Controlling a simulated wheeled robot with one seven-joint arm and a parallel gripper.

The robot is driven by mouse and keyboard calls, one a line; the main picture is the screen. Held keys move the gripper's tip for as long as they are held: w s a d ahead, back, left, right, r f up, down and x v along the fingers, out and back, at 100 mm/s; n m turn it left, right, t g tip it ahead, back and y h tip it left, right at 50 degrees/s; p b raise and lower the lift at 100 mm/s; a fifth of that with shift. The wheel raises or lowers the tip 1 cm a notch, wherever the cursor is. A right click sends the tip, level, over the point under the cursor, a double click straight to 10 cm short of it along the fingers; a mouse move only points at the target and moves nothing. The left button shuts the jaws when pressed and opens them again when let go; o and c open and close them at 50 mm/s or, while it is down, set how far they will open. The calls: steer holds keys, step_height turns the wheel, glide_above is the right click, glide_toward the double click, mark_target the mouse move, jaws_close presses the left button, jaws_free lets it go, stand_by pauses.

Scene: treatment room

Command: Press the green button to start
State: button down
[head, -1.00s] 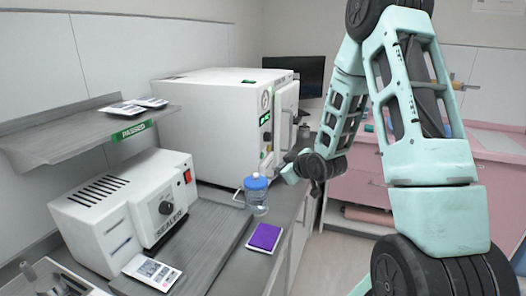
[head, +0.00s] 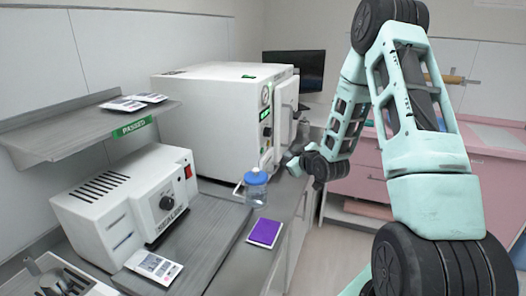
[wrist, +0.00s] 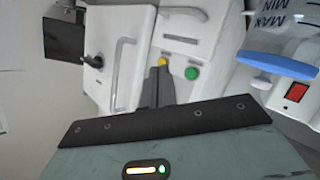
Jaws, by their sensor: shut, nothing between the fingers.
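The white autoclave (head: 205,115) stands on the counter in the head view, its front panel facing right toward my gripper (head: 287,161). In the wrist view a round green button (wrist: 192,73) sits on the white panel, with a yellow button (wrist: 162,61) to its left. My gripper (wrist: 159,72) is shut and empty. Its fingertips appear just below the yellow button and left of the green one, and cover neither fully. I cannot tell whether they touch the panel. In the head view the buttons are too small to make out.
A blue-capped clear bottle (head: 256,188) stands before the autoclave; its blue part shows close by in the wrist view (wrist: 275,66). A purple pad (head: 265,232) lies near the counter edge. The white sealer (head: 130,205) is at left under a shelf (head: 75,135). The autoclave door (head: 287,108) has a handle.

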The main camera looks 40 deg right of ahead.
steer(key=shift+w+a, duration=0.45)
steer(key=shift+w, duration=0.35)
steer(key=shift+w+a, duration=0.5)
steer(key=shift+w, duration=0.3)
steer(key=shift+w+a, duration=0.45)
steer(key=shift+w, duration=0.35)
steer(key=shift+w+a+b, duration=0.1)
steer(key=shift+b, duration=0.25)
steer(key=shift+w+a, duration=0.1)
steer(key=shift+w, duration=0.15)
steer(key=shift+w+a+b, duration=0.25)
steer(key=shift+w+b, duration=0.1)
steer(key=shift+w, duration=0.05)
stand_by(0.6)
steer(key=shift+s, duration=0.1)
steer(key=shift+s+d, duration=0.45)
steer(key=shift+s, duration=0.2)
steer(key=shift+s+d+b, duration=0.25)
steer(key=shift+s+d, duration=0.15)
steer(key=shift+s, duration=0.3)
steer(key=shift+s+d+b, duration=0.2)
steer(key=shift+s+d, duration=0.25)
steer(key=shift+s, duration=0.3)
steer(key=shift+s+d+b, duration=0.25)
steer(key=shift+s+d, duration=0.15)
steer(key=shift+s, duration=0.3)
